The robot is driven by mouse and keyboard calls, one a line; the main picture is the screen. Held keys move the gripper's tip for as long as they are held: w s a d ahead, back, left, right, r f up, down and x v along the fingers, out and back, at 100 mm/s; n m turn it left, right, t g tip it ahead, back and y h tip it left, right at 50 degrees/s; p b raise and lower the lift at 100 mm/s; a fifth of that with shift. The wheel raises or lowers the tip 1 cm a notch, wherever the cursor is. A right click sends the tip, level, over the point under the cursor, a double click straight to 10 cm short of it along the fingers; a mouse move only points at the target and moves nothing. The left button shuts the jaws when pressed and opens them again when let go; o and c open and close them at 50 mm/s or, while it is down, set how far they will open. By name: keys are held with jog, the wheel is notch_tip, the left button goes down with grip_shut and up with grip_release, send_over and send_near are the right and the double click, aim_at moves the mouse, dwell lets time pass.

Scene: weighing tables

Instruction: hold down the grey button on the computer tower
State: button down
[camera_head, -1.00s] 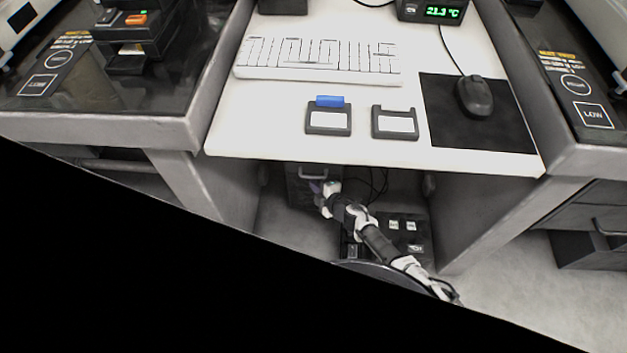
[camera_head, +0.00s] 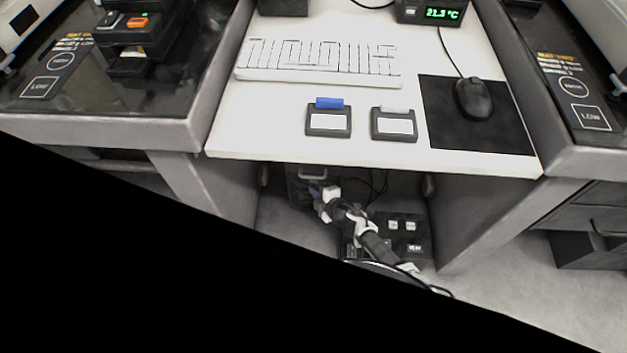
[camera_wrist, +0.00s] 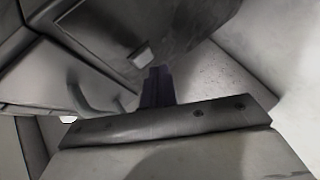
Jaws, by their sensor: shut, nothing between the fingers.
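The computer tower (camera_head: 298,192) is a dark box under the desk, mostly in shadow, with a pale handle (camera_head: 312,173) near its top. In the wrist view a dark grey box face (camera_wrist: 125,30) carries a small pale grey square (camera_wrist: 143,60), which looks like the button. My gripper (camera_head: 317,189) is at the tower's front in the head view. In the wrist view its dark purple fingers (camera_wrist: 158,72) are together and empty, their tips just right of the pale square. I cannot tell whether they touch it. The button is not discernible in the head view.
The desk (camera_head: 240,130) overhangs my arm, with side panels left and right. A dark unit with pale keys (camera_head: 415,230) stands under it at right, and cables hang behind. A curved grey handle (camera_wrist: 90,100) is left of the fingers in the wrist view.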

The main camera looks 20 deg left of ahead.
jog(key=shift+s+d+p, duration=0.2)
jog(key=shift+s+p, duration=0.15)
jog(key=shift+s, duration=0.45)
jog(key=shift+s+d+p, duration=0.25)
jog(key=shift+s+p, duration=0.05)
jog(key=shift+s, duration=0.55)
jog(key=shift+s+d+p, duration=0.2)
jog(key=shift+s+p, duration=0.15)
jog(key=shift+s, duration=0.45)
